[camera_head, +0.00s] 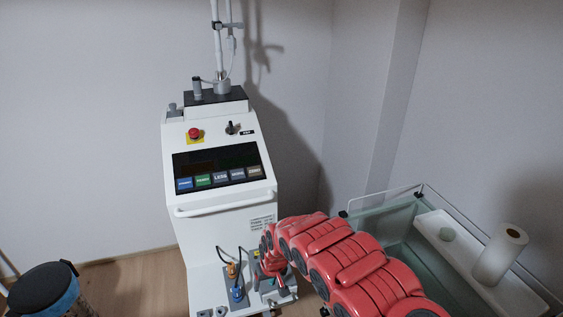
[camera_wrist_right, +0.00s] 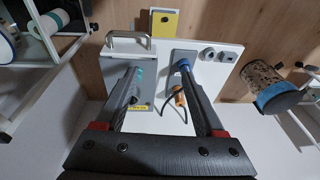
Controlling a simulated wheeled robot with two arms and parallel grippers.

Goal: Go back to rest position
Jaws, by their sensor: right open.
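My right arm (camera_head: 350,262), red and segmented, reaches in from the lower right in the head view. Its gripper (camera_head: 274,283) is over the low front shelf of the white machine (camera_head: 225,215) and partly hidden by the arm. In the right wrist view the right gripper (camera_wrist_right: 158,76) is open, its two fingers wide apart with nothing held between them. Beyond the fingers are a grey box (camera_wrist_right: 146,88) with a yellow label and blue and orange cable connectors (camera_wrist_right: 180,97). I cannot tell whether the fingers touch anything. My left gripper is not in view.
The machine has a red emergency button (camera_head: 194,133), a dark button panel (camera_head: 218,168) and a white handle bar (camera_head: 226,204). A pale green trolley (camera_head: 385,218) with a white paper roll (camera_head: 500,255) stands at right. A black-lidded container (camera_head: 42,288) stands at lower left.

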